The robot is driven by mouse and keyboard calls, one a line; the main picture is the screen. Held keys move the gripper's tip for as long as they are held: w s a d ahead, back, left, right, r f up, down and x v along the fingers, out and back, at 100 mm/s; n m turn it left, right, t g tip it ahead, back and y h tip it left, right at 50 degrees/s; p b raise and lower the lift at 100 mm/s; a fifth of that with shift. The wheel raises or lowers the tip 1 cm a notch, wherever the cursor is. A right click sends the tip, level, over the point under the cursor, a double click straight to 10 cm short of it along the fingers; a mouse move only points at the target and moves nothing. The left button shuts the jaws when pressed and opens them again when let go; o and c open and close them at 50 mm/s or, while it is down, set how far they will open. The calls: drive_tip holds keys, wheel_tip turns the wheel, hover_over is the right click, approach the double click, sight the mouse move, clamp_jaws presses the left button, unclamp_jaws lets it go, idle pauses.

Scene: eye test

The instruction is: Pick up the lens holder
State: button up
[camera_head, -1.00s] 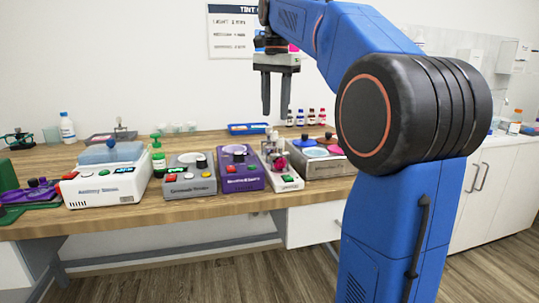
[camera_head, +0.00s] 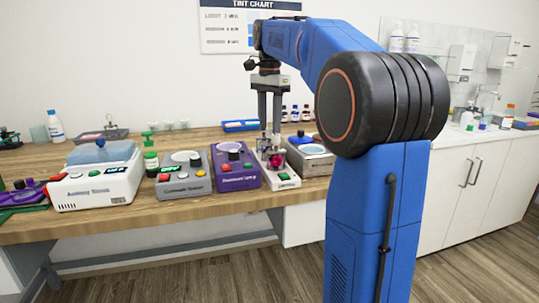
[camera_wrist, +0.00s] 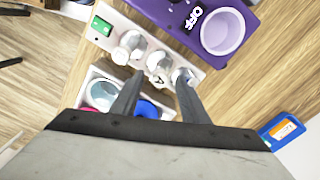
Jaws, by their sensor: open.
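A narrow white device (camera_head: 287,183) stands near the bench's front edge, with small upright metallic and clear parts on top and a red-pink knob. In the wrist view these parts form a row of cylinders, with a middle one (camera_wrist: 158,64) lined up between my fingertips. I cannot tell for sure which part is the lens holder. My gripper (camera_head: 270,134) is open, pointing down just over the white device's back part; it also shows in the wrist view (camera_wrist: 158,84). Nothing is visibly held. The fingers partly hide the device's top.
A purple device (camera_head: 236,178) stands close on the left, then a grey device (camera_head: 184,187) and a white box unit (camera_head: 97,195). A metal unit with colored pots (camera_head: 312,163) sits close on the right. A blue tray (camera_head: 240,126) and small bottles stand behind.

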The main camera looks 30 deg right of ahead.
sight(270, 138)
drive_tip(key=shift+f, duration=3.8)
clamp_jaws()
